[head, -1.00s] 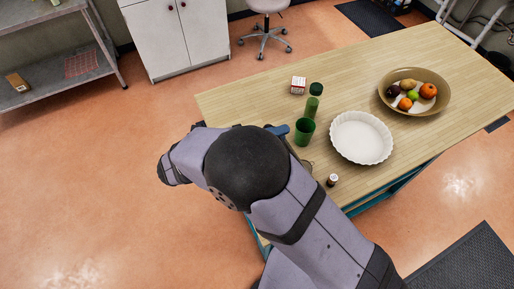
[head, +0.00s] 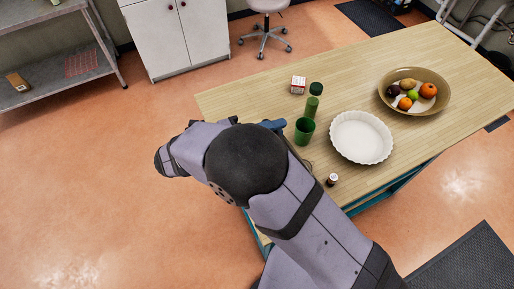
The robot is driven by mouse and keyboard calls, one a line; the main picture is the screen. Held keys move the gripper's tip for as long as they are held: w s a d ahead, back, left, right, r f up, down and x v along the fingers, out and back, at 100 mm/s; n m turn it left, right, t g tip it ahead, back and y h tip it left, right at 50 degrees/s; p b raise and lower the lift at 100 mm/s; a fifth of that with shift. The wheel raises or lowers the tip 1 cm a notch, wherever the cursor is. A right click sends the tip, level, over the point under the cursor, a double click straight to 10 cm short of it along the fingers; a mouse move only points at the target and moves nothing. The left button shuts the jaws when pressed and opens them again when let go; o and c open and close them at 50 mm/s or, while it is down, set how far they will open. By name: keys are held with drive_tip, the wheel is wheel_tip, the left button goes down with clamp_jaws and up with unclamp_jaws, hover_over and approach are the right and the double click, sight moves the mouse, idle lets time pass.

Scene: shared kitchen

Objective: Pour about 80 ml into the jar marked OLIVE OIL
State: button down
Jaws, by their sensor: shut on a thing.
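My gripper is hidden behind my own arm in the head view. A small blue piece (head: 273,125) sticks out past the arm near the cup; I cannot tell if it is part of my gripper or a held thing. A green cup (head: 304,132) stands upright at the table's near left side. Behind it is a green bottle-like container (head: 312,106) with a dark green top. A clear rim (head: 307,166) shows beside my arm, mostly covered. A small dark bottle with a white cap (head: 332,180) stands near the front edge. No OLIVE OIL label can be read.
A white fluted dish (head: 361,138) lies right of the cup. A bowl of fruit (head: 441,101) stands farther right, and a small red-and-white box (head: 298,85) farther back. The wooden table (head: 250,96) is clear at its back left and back middle.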

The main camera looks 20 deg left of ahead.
drive_tip(key=shift+w+a+r+n, duration=0.45)
drive_tip(key=shift+w+a+n, duration=0.05)
drive_tip(key=shift+w+a, duration=0.15)
idle(2.7)
drive_tip(key=shift+s+d+f+m+t+b, duration=0.1)
drive_tip(key=shift+s+d+f+m, duration=0.25)
drive_tip(key=shift+s+d, duration=0.3)
drive_tip(key=shift+s+d+f+m+t+b, duration=0.1)
drive_tip(key=shift+s+d+f+m+b, duration=0.1)
drive_tip(key=shift+s+d+m, duration=0.35)
drive_tip(key=shift+s+d+f+m+t+b, duration=0.1)
drive_tip(key=shift+s+d+f+m, duration=0.2)
drive_tip(key=shift+s+d, duration=0.45)
drive_tip(key=shift+w, duration=0.1)
drive_tip(key=shift+d+f, duration=0.1)
drive_tip(key=shift+f, duration=0.05)
drive_tip(key=shift+s+d+f+b, duration=0.25)
drive_tip(key=shift+s+b, duration=0.05)
drive_tip(key=shift+b, duration=0.5)
drive_tip(key=shift+s+d+f+m+b, duration=0.35)
drive_tip(key=shift+s+d+m+b, duration=0.15)
drive_tip(key=shift+b, duration=0.6)
drive_tip(key=shift+s+d+b, duration=0.1)
drive_tip(key=shift+b, duration=0.2)
